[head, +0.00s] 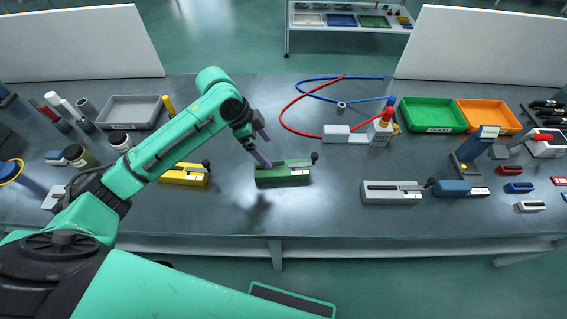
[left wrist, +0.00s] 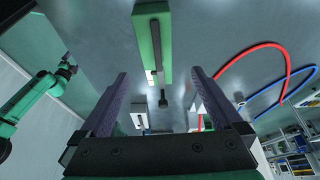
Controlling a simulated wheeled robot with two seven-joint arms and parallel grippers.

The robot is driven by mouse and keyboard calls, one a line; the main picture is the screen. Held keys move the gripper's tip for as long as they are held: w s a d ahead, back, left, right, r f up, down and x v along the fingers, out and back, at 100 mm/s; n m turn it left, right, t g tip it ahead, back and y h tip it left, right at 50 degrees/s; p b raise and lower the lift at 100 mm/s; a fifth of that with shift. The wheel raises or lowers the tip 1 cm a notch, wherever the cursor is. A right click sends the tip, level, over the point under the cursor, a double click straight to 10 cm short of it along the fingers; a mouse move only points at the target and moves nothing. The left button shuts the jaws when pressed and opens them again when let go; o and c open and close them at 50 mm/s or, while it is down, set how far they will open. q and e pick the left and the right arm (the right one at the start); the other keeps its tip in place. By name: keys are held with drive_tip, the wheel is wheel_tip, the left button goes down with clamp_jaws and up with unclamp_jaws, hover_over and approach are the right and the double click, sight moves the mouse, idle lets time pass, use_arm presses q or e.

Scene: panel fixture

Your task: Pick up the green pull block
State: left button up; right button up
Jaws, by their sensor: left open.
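The green pull block (head: 283,174) lies on the grey bench near its front edge, with a dark knob at its right end. My left gripper (head: 257,150) is open and empty above the block's left part. In the left wrist view the green pull block (left wrist: 153,45) shows beyond the gap between the two purple fingers of the left gripper (left wrist: 157,85), apart from them. A green arm, which looks like my right one, shows at the left of that view. Its dark end (left wrist: 68,66) is too small to read.
A yellow block (head: 183,175) lies left of the green one, and a grey block (head: 391,193) and a blue block (head: 452,188) lie to the right. Red and blue hoses (head: 300,100) curve behind. Bare bench separates the green and grey blocks.

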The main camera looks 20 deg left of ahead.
sight(280, 168)
use_arm(q)
drive_tip(key=x, duration=0.3)
drive_tip(key=s+x, duration=0.1)
drive_tip(key=x, duration=0.1)
drive_tip(key=shift+d+p, duration=0.25)
drive_tip(key=shift+p, duration=0.05)
drive_tip(key=p+x, duration=0.1)
drive_tip(key=x, duration=0.4)
drive_tip(key=shift+w+f, duration=0.2)
drive_tip(key=shift+f, duration=0.1)
clamp_jaws()
use_arm(e)
drive_tip(key=shift+s+r, duration=0.3)
drive_tip(key=shift+r, duration=0.2)
drive_tip(key=shift+s+r, duration=0.3)
drive_tip(key=shift+r, duration=0.2)
